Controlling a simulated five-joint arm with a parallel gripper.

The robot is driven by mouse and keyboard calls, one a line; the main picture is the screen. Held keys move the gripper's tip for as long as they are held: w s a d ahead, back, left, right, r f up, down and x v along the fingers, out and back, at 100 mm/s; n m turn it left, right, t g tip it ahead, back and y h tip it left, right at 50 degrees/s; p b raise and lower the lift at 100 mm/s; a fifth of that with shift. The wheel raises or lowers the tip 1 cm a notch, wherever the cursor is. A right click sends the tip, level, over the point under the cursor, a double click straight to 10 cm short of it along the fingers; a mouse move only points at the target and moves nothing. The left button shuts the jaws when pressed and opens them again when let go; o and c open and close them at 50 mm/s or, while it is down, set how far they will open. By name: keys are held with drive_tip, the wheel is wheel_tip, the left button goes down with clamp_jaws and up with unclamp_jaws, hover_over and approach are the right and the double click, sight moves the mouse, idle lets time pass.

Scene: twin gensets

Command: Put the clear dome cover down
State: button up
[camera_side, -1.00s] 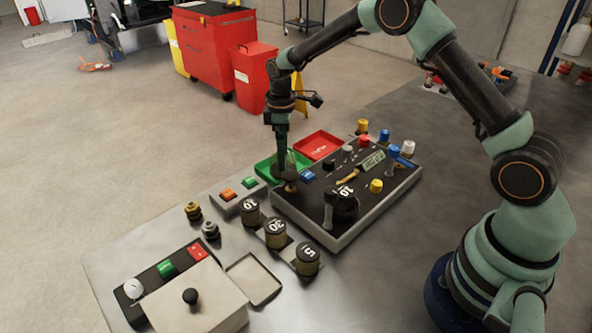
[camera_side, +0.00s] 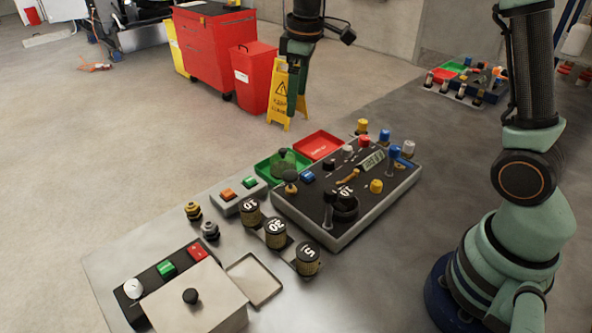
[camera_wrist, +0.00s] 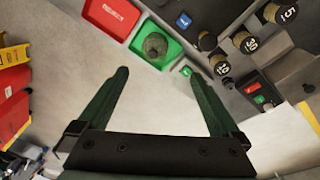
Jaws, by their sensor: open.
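The clear dome cover (camera_side: 284,162) sits in the green tray (camera_side: 263,169) behind the left end of the control box (camera_side: 330,225). It has a dark knob on top and looks greenish through its wall. In the wrist view the dome (camera_wrist: 156,46) shows as a round shape inside the green tray (camera_wrist: 176,52). My gripper (camera_side: 291,118) is raised above the tray, apart from the dome. In the wrist view my gripper (camera_wrist: 158,75) has its two green fingers spread wide with nothing between them.
A red tray (camera_side: 318,145) lies beside the green one. The control box carries several knobs and posts. A small box with orange and green buttons (camera_side: 239,194), several numbered black-topped cylinders (camera_side: 276,233) and a lidded box (camera_side: 196,300) stand nearer. A yellow floor sign (camera_side: 281,95) stands behind.

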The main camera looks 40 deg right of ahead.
drive_tip(key=s+r+m+t, duration=0.3)
drive_tip(key=s+m, duration=0.3)
drive_tip(key=s, duration=1.1)
drive_tip(key=shift+s+r+m+t, duration=0.15)
drive_tip(key=shift+s+m+t, duration=0.2)
drive_tip(key=shift+t, duration=0.15)
